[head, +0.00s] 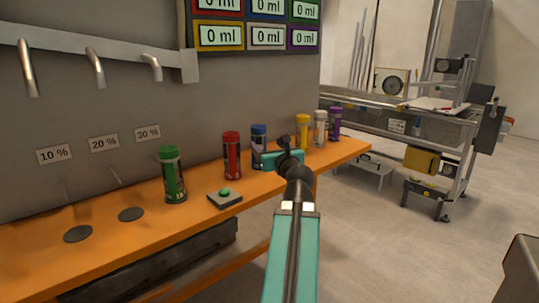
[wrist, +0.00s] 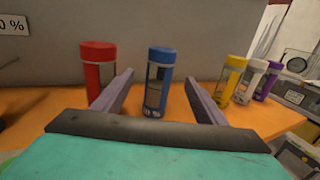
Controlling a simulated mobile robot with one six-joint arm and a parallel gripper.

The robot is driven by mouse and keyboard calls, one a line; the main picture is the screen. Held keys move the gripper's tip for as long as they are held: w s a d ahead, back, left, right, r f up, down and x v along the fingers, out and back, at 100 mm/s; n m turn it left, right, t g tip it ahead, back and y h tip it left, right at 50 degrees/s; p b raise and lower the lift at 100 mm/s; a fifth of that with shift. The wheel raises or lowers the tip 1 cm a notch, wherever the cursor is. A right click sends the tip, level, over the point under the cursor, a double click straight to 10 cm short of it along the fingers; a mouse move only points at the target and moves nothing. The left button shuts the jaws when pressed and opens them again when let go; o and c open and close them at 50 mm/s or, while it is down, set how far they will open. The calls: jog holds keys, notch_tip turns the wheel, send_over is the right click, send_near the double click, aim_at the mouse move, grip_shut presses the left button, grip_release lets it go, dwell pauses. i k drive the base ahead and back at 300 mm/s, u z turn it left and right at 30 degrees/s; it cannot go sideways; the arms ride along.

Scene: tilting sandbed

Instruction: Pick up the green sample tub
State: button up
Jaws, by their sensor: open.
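The green sample tub (head: 173,175) stands upright on the orange bench, left of the other tubs in the head view. The red tub (wrist: 98,68) is just left of the left finger.
Yellow (head: 302,132), white (head: 320,128) and purple (head: 335,124) tubs stand at the bench's right end. Metal spouts (head: 95,67) hang above the left part. A wall stands behind.

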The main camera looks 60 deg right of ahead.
aim_at(170, 155)
jog(key=u, duration=0.05)
jog(key=k, duration=1)
jog(key=z, duration=0.05)
